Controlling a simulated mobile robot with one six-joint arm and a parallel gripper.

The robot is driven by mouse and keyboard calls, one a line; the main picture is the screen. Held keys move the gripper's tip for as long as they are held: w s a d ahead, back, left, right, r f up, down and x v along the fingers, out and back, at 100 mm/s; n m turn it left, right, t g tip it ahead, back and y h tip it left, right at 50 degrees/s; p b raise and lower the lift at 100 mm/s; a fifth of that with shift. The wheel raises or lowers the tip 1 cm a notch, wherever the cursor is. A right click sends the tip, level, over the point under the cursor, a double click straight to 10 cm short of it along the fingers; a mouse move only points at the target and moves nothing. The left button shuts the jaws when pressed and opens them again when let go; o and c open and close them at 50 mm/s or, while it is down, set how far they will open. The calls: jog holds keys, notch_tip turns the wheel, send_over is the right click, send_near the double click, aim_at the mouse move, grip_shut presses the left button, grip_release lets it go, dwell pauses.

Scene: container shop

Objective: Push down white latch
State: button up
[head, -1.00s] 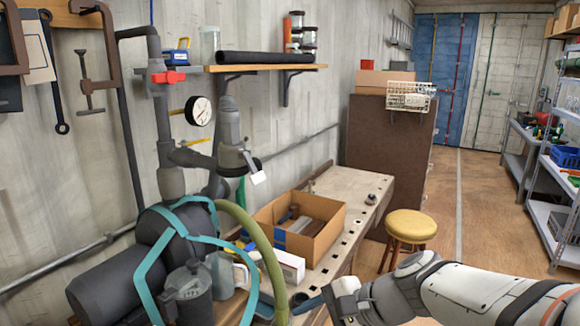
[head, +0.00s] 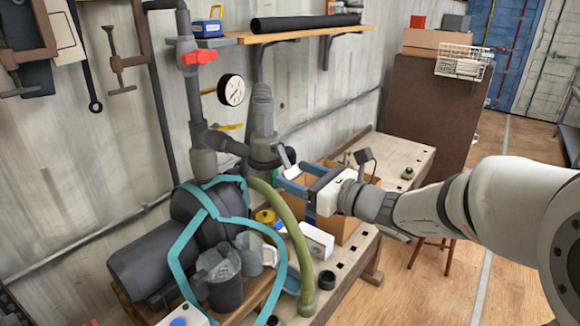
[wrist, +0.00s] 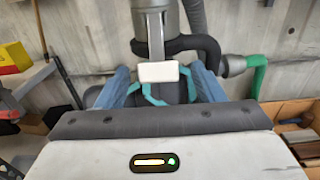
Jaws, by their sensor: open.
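The white latch (head: 290,155) is a small white tab on a lever at the grey pipe fitting beside the wall. In the wrist view the white latch (wrist: 158,72) sits at the end of a grey lever, near the middle, framed between my blue fingers. My gripper (head: 290,174) is open, with its fingertips close to the latch and pointing toward the wall. The wrist view shows a finger on either side of the gripper (wrist: 159,84). I cannot tell whether a finger touches the latch.
The dark pump (head: 150,262) with teal straps and a green hose (head: 292,230) stand below and left. A cardboard box (head: 352,222) is behind and below my gripper on the workbench (head: 405,157). A gauge (head: 232,90) and red valve handle (head: 198,57) are above left.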

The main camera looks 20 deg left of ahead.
aim_at(288, 175)
jog(key=shift+x, duration=1.1)
jog(key=shift+s, duration=0.1)
jog(key=c, duration=1)
jog(key=f+b, duration=0.1)
jog(key=b, duration=0.2)
jog(key=shift+a+y, duration=0.15)
jog(key=shift+y, duration=0.25)
jog(key=b, duration=0.3)
jog(key=shift+a+t, duration=0.15)
jog(key=shift+t, duration=0.15)
jog(key=shift+y+b, duration=0.3)
jog(key=shift+b, duration=0.15)
jog(key=shift+a+r+b, duration=0.1)
jog(key=shift+r+b, duration=0.05)
jog(key=shift+b, duration=0.35)
jog(key=shift+r, duration=0.15)
